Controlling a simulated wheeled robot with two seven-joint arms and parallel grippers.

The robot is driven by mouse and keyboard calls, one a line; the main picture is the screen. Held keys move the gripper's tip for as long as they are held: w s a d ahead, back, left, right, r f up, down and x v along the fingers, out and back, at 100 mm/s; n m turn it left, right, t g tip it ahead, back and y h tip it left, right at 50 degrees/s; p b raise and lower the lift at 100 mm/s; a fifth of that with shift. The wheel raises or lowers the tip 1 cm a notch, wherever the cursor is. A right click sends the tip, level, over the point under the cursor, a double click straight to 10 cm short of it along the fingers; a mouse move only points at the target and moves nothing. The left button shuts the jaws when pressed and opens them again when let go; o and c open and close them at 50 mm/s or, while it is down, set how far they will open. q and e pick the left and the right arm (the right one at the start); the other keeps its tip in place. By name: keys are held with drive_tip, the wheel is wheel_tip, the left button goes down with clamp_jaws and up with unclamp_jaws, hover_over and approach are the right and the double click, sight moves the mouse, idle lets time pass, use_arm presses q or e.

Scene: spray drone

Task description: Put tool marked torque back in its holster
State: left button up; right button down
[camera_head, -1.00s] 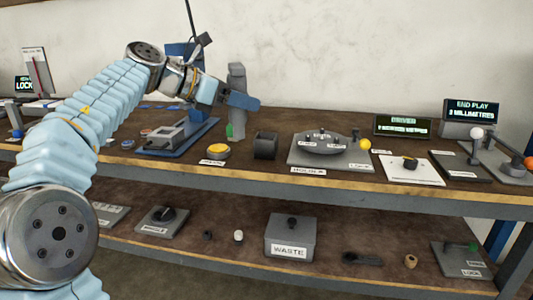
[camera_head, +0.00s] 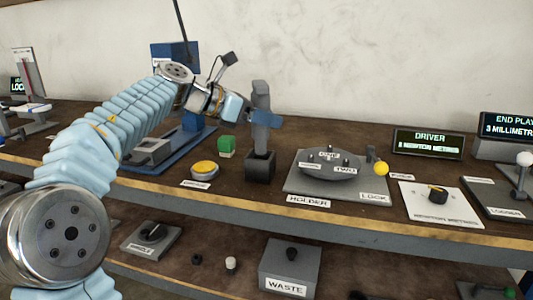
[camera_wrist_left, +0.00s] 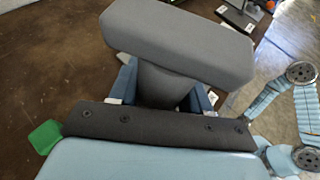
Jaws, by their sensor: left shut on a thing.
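The grey driver tool (camera_head: 261,100) stands upright, with its lower end at the mouth of the dark open-topped holster (camera_head: 260,167) on the upper shelf. How deep it sits cannot be told. My left gripper (camera_head: 264,118) is shut on the tool's shaft. In the left wrist view my left gripper (camera_wrist_left: 160,88) has blue fingers on both sides of the shaft, below the wide grey tool head (camera_wrist_left: 178,42). The holster is hidden there. No torque marking is readable on the tool. My right gripper is not in view.
A green block (camera_head: 226,147) and a yellow button (camera_head: 204,169) stand left of the holster. A grey holder plate (camera_head: 293,185) with a round carrier is to its right. The driver display (camera_head: 428,143) stands further right. A waste box (camera_head: 289,267) is on the lower shelf.

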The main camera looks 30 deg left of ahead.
sight(264, 139)
use_arm(q)
wheel_tip(264, 139, down, 6)
drive_tip(key=shift+r+b, duration=0.15)
drive_tip(key=shift+b, duration=0.3)
drive_tip(key=o, duration=1.2)
drive_tip(key=shift+f, duration=0.2)
drive_tip(key=shift+r, duration=0.1)
drive_tip(key=shift+a+r, duration=0.1)
drive_tip(key=shift+r, duration=0.05)
drive_tip(key=v, duration=1.2)
